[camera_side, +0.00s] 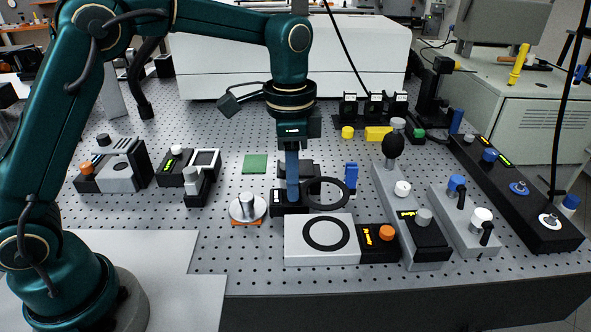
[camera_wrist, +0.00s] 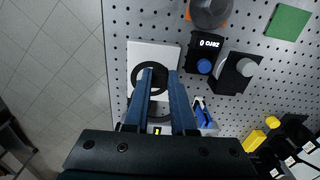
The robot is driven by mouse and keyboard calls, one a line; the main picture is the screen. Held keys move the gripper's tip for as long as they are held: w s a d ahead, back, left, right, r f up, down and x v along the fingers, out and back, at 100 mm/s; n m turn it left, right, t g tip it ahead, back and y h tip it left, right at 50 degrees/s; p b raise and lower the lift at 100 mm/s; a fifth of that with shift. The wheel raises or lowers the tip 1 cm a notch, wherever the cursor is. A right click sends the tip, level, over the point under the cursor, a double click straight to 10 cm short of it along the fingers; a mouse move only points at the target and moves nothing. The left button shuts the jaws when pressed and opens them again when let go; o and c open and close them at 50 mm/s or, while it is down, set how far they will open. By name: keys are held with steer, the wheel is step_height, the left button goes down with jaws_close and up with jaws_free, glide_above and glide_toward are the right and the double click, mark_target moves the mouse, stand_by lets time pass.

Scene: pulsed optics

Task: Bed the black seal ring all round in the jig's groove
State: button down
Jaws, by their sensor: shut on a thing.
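The black seal ring (camera_side: 343,203) is held roughly flat in the side view, above and behind the jig. My gripper (camera_side: 293,203) points down and is shut on the ring's left edge. The ring stands apart from the jig in that view. The jig (camera_side: 296,252) is a pale block with a dark round groove (camera_side: 325,246) in its top. In the wrist view my gripper (camera_wrist: 163,72) reaches over the pale jig (camera_wrist: 134,50). The fingers hide part of its dark circle there, and the grip itself is not clear.
A metal cylinder (camera_side: 246,205) on an orange pad stands left of the jig. A black box with an orange knob (camera_side: 387,232) adjoins the jig's right. A blue clip (camera_side: 351,176) stands behind the ring. Knobbed modules crowd the right; the perforated table front is clear.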

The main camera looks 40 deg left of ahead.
steer(key=shift+s+d+f, duration=0.15)
steer(key=shift+d+f, duration=0.25)
steer(key=shift+d, duration=0.25)
steer(key=shift+f, duration=0.15)
glide_above(297, 234)
steer(key=shift+f, duration=2.65)
steer(key=shift+f, duration=0.8)
steer(key=c, duration=0.7)
jaws_free()
steer(key=shift+r, duration=0.1)
steer(key=shift+r, duration=4.55)
